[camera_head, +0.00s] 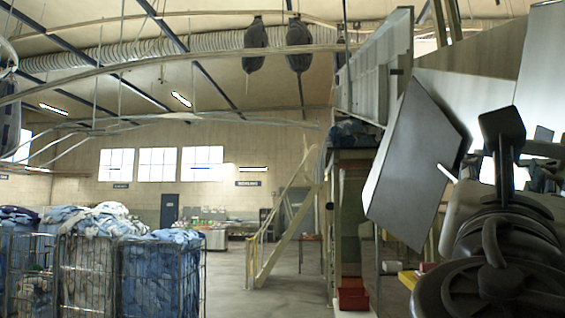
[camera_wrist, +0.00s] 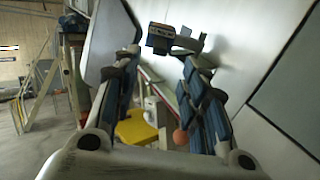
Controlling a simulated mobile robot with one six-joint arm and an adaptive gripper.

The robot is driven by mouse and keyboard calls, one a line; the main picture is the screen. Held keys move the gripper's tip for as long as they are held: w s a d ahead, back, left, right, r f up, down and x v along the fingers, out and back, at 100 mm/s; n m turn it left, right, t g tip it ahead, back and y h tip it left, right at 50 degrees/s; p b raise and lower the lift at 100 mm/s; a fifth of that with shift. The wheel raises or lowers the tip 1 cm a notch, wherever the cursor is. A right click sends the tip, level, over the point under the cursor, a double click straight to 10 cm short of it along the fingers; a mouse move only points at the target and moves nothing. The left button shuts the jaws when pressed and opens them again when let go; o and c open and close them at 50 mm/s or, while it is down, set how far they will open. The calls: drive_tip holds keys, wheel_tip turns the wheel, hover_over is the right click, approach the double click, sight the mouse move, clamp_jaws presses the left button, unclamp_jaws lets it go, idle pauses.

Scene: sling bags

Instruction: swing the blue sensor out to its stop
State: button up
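The blue sensor (camera_wrist: 160,38) is a small dark box with a blue face and brownish edges. In the wrist view it shows at the top middle, in front of a pale wall, with a small grey bracket at its right. My gripper (camera_wrist: 160,62) is open, with its two blue-padded fingers spread apart. The sensor shows beyond the fingertips, roughly between them; nothing is held. I cannot tell the exact gap. In the head view my dark arm fills the lower right, and I cannot make out the sensor there.
A tilted grey panel (camera_head: 415,165) stands just left of my arm; it also shows in the wrist view (camera_wrist: 108,38). A yellow object (camera_wrist: 137,128) and an orange ball (camera_wrist: 181,137) show low between the fingers. Caged laundry carts (camera_head: 88,275) stand far left. The middle floor is clear.

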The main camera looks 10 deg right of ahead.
drive_tip(key=p, duration=0.2)
approach(524, 150)
drive_tip(key=w+r, duration=0.1)
drive_tip(key=w, duration=0.1)
drive_tip(key=w+r, duration=0.1)
drive_tip(key=w, duration=0.1)
drive_tip(key=shift+d+r, duration=0.25)
drive_tip(key=shift+r, duration=0.1)
drive_tip(key=shift+c, duration=0.2)
clamp_jaws()
